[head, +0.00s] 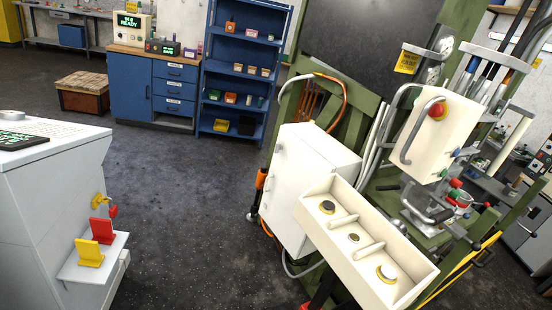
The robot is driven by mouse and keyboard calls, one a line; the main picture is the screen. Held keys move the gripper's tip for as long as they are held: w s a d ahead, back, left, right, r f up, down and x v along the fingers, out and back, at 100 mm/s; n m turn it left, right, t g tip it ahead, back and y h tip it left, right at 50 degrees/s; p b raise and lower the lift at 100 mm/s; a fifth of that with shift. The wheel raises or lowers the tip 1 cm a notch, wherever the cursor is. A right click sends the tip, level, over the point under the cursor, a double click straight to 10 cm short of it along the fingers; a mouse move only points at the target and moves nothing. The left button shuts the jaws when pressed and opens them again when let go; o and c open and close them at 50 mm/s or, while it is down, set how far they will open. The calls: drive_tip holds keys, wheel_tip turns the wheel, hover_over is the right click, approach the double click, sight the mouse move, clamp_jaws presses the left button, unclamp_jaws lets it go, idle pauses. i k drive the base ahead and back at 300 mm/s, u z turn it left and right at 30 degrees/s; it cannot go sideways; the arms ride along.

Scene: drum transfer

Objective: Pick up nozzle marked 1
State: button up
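A cream tray (408,297) with dividers stands at the lower right, in front of a green frame. It holds three round fittings that may be nozzles: a dark-topped one (327,207) in the upper left compartment, a smaller one (353,238) in the middle, and a larger one with a yellow base (387,273) in the lower right compartment. No number can be read on any of them, so I cannot tell which is marked 1. My gripper is not in view.
A white cabinet (302,180) adjoins the tray on its left. A grey console (50,220) with red and yellow holders stands at the left. A blue shelf (236,62) and blue drawers (174,88) stand behind. The dark floor (180,210) between is clear.

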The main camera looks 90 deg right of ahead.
sight(450, 221)
drive_tip(key=k, duration=2.3)
drive_tip(key=z, duration=1.55)
drive_tip(key=i, duration=1)
drive_tip(key=u, duration=0.05)
